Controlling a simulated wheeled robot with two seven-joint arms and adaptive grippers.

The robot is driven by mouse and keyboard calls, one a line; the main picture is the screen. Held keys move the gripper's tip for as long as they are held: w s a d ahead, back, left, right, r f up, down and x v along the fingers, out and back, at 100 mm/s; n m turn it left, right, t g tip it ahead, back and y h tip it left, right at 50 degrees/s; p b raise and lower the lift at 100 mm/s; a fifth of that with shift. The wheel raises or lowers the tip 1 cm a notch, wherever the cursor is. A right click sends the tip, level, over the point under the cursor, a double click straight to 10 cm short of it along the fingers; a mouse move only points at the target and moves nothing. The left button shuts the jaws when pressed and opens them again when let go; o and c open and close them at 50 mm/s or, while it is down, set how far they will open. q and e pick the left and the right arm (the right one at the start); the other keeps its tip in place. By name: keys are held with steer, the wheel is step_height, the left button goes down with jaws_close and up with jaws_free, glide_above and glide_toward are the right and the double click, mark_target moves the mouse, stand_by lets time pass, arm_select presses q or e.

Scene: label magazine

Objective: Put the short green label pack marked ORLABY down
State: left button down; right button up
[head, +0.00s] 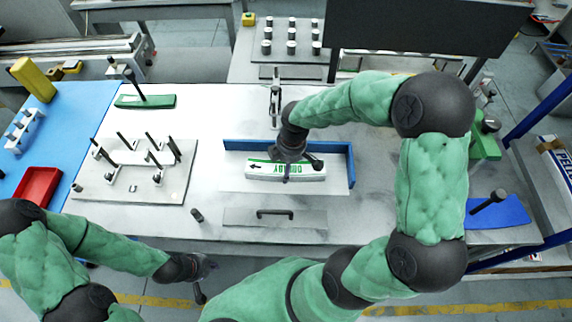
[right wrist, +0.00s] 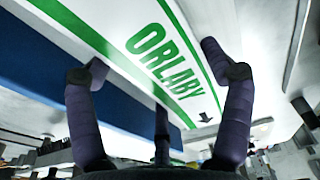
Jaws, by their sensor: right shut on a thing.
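The short label pack (head: 262,174) is white with green stripes, green ORLABY lettering and a black arrow. In the head view it lies lengthwise left to right inside a blue corner fence (head: 351,168), with its lettering upside down. My right gripper (head: 290,160) is over it and shut on it. In the right wrist view the pack (right wrist: 150,45) sits between the dark fingers (right wrist: 158,75), its lettering facing the camera. I cannot tell whether the pack touches the plate below. My left gripper (head: 198,280) is off the table's front edge, away from the pack; its fingers are unclear.
A pale board with upright black pegs (head: 130,185) stands left of the fence. A plate with a black handle (head: 275,213) lies in front. A green piece with a black handle (head: 145,101) lies at the back left. A red tray (head: 38,186) sits on the blue mat.

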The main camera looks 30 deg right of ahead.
steer(key=o, duration=1.5)
steer(key=shift+f, duration=0.1)
steer(key=shift+c, duration=0.2)
steer(key=shift+r, duration=0.5)
step_height(320, 180, up, 11)
steer(key=d+p, duration=0.1)
steer(key=p, duration=0.1)
steer(key=shift+s+d+r+p, duration=0.15)
steer(key=shift+s+p, duration=0.25)
